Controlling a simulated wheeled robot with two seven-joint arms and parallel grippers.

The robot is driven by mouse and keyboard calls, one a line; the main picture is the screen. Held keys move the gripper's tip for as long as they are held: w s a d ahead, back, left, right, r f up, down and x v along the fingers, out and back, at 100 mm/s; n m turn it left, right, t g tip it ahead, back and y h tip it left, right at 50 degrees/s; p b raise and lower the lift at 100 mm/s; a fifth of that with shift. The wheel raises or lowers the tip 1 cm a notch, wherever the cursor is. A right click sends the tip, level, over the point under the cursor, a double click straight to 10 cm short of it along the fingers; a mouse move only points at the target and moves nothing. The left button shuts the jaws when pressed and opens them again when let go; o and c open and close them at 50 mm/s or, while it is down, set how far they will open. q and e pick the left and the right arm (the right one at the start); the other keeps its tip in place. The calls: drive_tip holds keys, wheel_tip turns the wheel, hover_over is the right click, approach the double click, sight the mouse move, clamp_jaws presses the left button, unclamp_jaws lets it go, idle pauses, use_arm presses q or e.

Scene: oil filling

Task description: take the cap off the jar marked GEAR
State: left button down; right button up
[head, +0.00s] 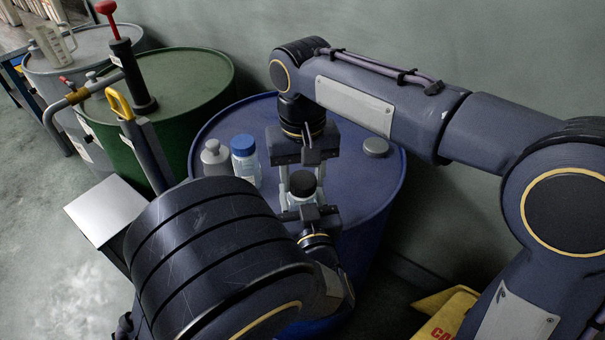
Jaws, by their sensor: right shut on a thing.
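A clear jar (296,201) with a black cap (303,184) is between my two grippers, over the blue drum (345,215). No GEAR marking is readable from here. My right gripper (302,182) reaches down from above with its fingers on either side of the black cap, shut on it. My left gripper (308,212) is low at the front of the jar, partly behind my own arm. Its fingers are hard to make out, so I cannot tell whether it is open or shut. The lower part of the jar is hidden.
A blue-capped jar (244,158) and a grey-capped bottle (214,157) stand left on the blue drum. A loose grey cap (376,147) lies at its right. A green drum (190,85) with a red-handled pump (123,60) stands behind left. A yellow sign (447,315) is lower right.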

drive_tip(key=n, duration=0.5)
drive_tip(key=shift+n, duration=0.3)
drive_tip(key=n, duration=2)
drive_tip(key=shift+n, duration=0.4)
drive_tip(key=shift+r, duration=0.2)
drive_tip(key=shift+r, duration=1)
